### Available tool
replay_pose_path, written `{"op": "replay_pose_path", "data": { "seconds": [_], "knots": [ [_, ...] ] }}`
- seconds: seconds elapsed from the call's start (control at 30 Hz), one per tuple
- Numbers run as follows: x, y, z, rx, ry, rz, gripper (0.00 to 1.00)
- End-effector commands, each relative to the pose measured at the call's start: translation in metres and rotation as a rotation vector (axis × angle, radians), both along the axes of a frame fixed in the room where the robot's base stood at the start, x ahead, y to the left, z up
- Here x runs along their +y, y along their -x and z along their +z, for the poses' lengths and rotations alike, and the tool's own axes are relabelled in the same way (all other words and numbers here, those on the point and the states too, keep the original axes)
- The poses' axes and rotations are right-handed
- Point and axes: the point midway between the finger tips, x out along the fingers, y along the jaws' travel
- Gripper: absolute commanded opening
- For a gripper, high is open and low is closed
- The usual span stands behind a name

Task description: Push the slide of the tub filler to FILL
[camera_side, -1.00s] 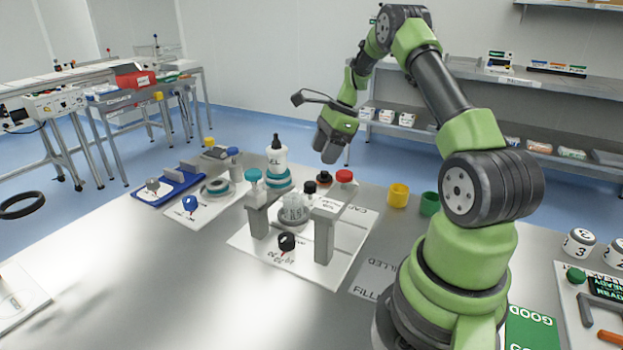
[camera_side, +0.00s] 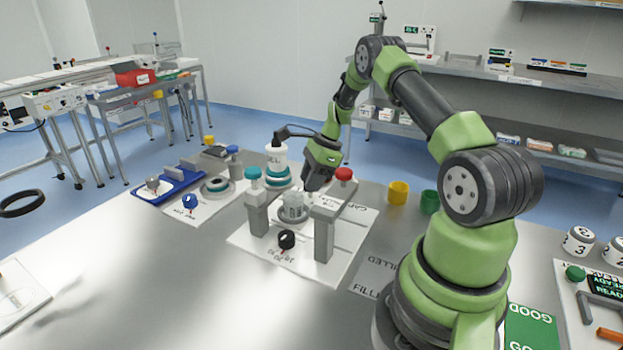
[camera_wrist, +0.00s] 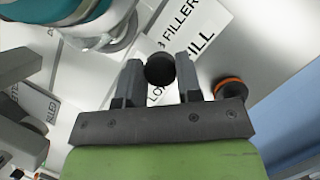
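In the wrist view a round black knob (camera_wrist: 160,68), apparently the slide's, sits between my fingertips. The word FILL (camera_wrist: 198,46) is printed on the plate beyond it to the upper right, and a partly covered label starting LO lies below it. My gripper (camera_wrist: 158,78) is low over the plate, fingers apart on either side of the knob; contact is unclear. In the side view my gripper (camera_side: 312,184) hides the knob.
A white bottle with a teal base (camera_side: 277,165) stands behind. Yellow and green cups (camera_side: 398,192) stand to the right.

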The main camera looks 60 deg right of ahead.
Motion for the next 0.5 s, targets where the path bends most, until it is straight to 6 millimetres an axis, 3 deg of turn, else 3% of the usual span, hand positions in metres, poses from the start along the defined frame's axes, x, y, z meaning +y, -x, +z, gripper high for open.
{"op": "replay_pose_path", "data": {
  "seconds": [0.03,0.1,0.27,0.5],
  "knots": [
    [0.0,0.0,0.0,0.0,0.0,0.0,0.15],
    [0.0,0.0,0.0,0.0,0.0,0.0,0.0],
    [0.0,-0.003,0.0,-0.001,0.001,0.002,0.0],
    [-0.001,-0.028,-0.001,-0.004,0.003,0.004,0.0]
  ]
}}
